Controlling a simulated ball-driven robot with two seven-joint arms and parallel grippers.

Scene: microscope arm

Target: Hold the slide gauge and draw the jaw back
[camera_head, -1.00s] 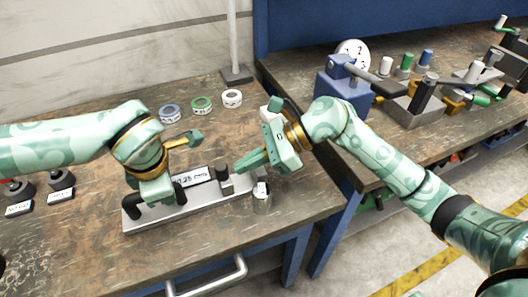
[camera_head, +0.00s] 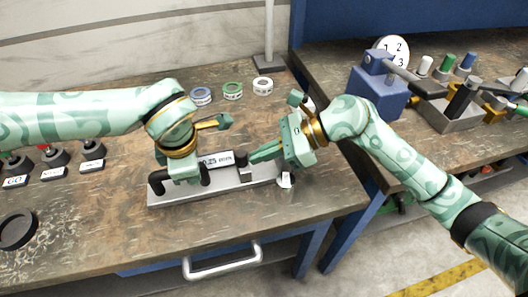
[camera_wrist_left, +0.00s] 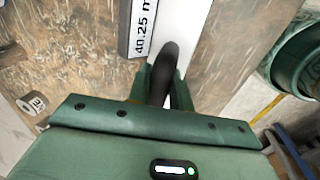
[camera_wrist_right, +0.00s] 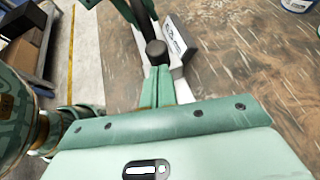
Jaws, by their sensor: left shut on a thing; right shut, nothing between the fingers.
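The slide gauge has a grey base (camera_head: 222,192), a display reading about 40.25 mm (camera_wrist_left: 146,28) and a black handle (camera_wrist_left: 165,72) at its left part. My left gripper (camera_head: 182,180) is shut on that handle; the handle stands between its fingers in the left wrist view.
Rolls of tape (camera_head: 232,90) lie behind the gauge. A small white labelled piece (camera_head: 286,180) stands by the gauge's right end. Labelled buttons (camera_head: 54,164) and a dark ring (camera_head: 17,230) are at the left. A blue fixture (camera_head: 378,92) stands on the right bench.

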